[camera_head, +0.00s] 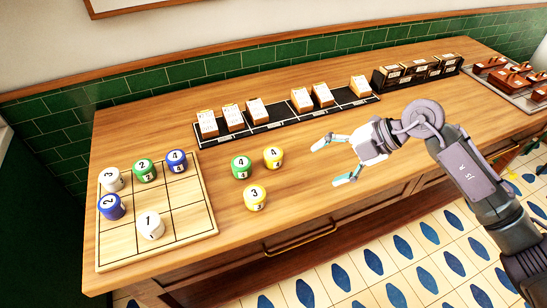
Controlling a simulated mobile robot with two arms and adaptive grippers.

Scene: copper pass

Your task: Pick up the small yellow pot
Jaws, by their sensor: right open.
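Two yellow-and-white pots stand upright on the wooden counter in the head view. One yellow pot (274,157), marked 4, is farther back. The other yellow pot (255,197), marked 3, is nearer the front edge. They look close in size; I cannot tell which one is meant by small. My right gripper (331,163) is open and empty, to the right of both pots and apart from them. Its fingers point left. My left gripper is not in view.
A green pot (241,167) marked 4 stands just left of the yellow ones. A wooden grid board (187,232) at left holds several pots. A black rack (275,126) with packets runs behind. A metal tray (507,90) with brown items is far right.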

